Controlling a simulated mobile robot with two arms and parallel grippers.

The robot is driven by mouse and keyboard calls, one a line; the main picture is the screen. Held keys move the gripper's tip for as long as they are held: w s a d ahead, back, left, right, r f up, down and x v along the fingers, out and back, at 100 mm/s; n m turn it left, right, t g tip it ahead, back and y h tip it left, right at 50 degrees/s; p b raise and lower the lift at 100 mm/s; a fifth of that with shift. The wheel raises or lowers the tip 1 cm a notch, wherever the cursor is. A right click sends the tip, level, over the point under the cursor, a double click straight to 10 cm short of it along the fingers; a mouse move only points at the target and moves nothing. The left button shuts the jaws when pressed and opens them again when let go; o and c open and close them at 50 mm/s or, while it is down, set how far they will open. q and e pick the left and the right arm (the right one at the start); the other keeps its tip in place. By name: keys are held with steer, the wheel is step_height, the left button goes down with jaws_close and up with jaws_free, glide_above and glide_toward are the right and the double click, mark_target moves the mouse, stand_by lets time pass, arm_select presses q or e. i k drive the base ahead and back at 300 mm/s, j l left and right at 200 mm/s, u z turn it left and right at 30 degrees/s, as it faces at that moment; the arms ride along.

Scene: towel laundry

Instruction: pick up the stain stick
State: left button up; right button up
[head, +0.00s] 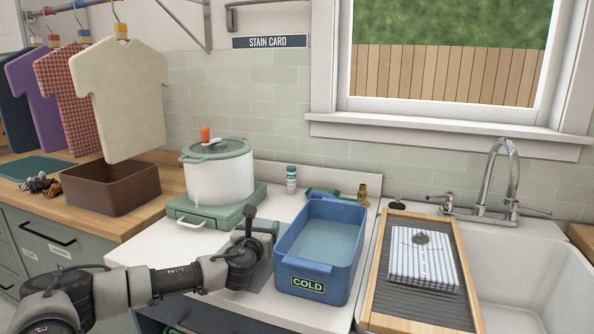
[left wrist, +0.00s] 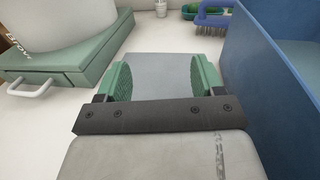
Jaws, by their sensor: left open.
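A small white cylinder with a teal cap (head: 291,180), which looks like the stain stick, stands upright on the white counter behind the blue basin. Its white lower part (left wrist: 161,8) shows at the top edge of the left wrist view. My left gripper (head: 262,228) is in front of it, between the green pot stand and the basin. In the left wrist view its two green-padded fingers (left wrist: 162,76) are spread apart with nothing between them. The gripper is apart from the cylinder. My right gripper is not in view.
The blue COLD basin (head: 318,282) of water stands close to the right of my left gripper. The green pot stand (head: 208,214) bears a white pot (head: 220,178). A blue-handled brush (left wrist: 214,19) lies near the cylinder. A striped, stained cloth (head: 408,266) lies on the washboard.

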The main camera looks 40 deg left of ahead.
mark_target(291, 170)
steer(key=i+j, duration=0.6)
steer(key=i, duration=0.15)
